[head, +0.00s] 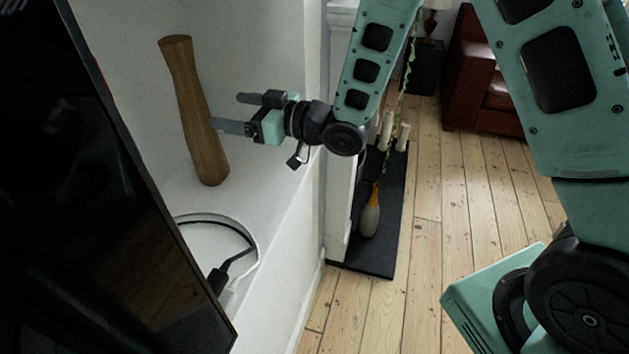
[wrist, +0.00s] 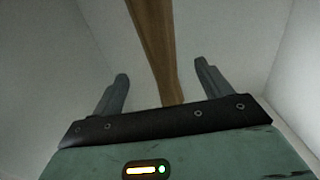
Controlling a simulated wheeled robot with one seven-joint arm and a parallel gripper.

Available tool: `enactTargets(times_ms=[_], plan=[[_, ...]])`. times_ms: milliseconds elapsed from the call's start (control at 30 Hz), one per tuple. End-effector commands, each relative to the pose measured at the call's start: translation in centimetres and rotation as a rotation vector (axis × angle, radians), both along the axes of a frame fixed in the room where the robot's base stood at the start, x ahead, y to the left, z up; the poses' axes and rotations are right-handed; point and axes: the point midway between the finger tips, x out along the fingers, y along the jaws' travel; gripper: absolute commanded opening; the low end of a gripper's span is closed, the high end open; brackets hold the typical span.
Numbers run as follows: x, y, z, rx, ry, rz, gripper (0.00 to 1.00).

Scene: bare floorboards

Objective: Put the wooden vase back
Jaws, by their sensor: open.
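The wooden vase (head: 196,120) is tall, slim and brown. It stands on a white ledge (head: 185,190) in an alcove, leaning slightly in the head view. My gripper (head: 228,112) is open beside the vase, with its fingers pointing toward it from the right. In the wrist view the vase (wrist: 157,45) runs down between the two spread fingers of my gripper (wrist: 162,86). I cannot tell whether a finger touches it.
A large dark screen (head: 90,200) stands close on the left. A dark hearth slab (head: 385,235) holds a bottle-like object (head: 369,215). A brown leather sofa (head: 490,80) stands behind clear floorboards.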

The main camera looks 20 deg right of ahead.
Motion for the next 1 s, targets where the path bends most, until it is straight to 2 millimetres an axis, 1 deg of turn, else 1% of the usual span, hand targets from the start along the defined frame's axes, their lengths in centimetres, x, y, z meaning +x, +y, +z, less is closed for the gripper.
enactTargets(times_ms=[167, 267, 367, 467, 567, 600, 667, 700, 800, 900, 1000], plan=[[-0.8, 0.8, 0.0, -0.132, 0.091, -0.054, 0.78], [-2.3, 0.8, -0.5, -0.264, 0.198, -0.105, 0.78], [-5.0, 0.3, -1.2, -0.397, 0.327, -0.15, 0.78], [-8.6, -0.6, -1.8, -0.528, 0.465, -0.181, 0.78], [-13.2, -1.9, -2.2, -0.656, 0.608, -0.198, 0.78], [-15.2, -2.5, -2.3, -0.706, 0.668, -0.201, 0.78], [-18.4, -3.4, -2.4, -0.78, 0.755, -0.2, 0.78], [-20.4, -4.1, -2.4, -0.826, 0.81, -0.197, 0.78], [-25.2, -5.6, -2.2, -0.924, 0.935, -0.185, 0.78], [-28.8, -6.8, -1.9, -0.997, 1.025, -0.171, 0.78], [-30.9, -7.5, -1.6, -1.04, 1.079, -0.159, 0.78]])
